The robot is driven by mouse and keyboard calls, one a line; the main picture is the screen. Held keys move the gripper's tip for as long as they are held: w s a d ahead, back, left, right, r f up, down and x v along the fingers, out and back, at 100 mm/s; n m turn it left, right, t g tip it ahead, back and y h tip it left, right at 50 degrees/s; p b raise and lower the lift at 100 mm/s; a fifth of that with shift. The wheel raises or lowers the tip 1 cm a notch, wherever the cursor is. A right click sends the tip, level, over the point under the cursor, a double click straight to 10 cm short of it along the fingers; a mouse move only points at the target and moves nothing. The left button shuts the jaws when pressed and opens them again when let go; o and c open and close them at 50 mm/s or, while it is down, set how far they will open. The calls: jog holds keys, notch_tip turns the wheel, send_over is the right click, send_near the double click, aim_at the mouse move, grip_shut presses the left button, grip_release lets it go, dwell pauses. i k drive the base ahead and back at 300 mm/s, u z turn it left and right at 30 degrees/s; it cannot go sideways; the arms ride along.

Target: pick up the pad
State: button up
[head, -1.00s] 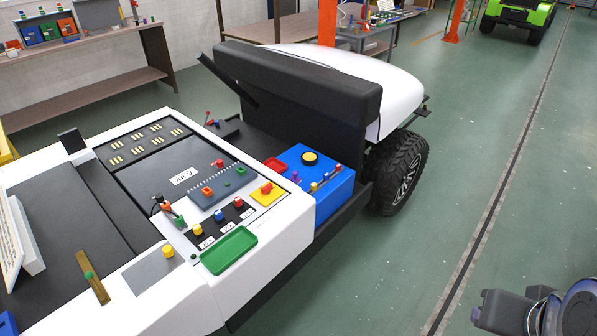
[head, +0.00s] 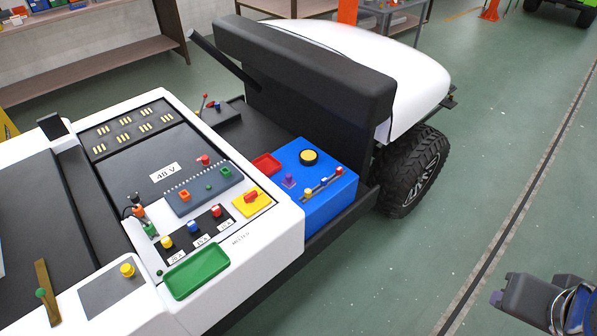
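No single object is marked as the pad, so I cannot tell for certain which one it is. A grey square plate (head: 112,292) with a yellow knob (head: 127,270) lies at the cart's lower left. A yellow square (head: 241,206) with a red knob (head: 251,196) lies at the right edge of the cart's panel. Part of my arm shows at the lower right, over the floor and apart from the cart. The gripper's fingers are not visible.
A green tray (head: 196,272) sits at the cart's near edge, a red tray (head: 266,165) beside the blue box. Several coloured knobs stand on the panel. The black seat back (head: 300,70) rises behind. The floor (head: 450,250) right of the cart is clear.

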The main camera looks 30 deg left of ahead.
aim_at(289, 182)
jog(key=i, duration=2.3)
jog(key=u, duration=3.05)
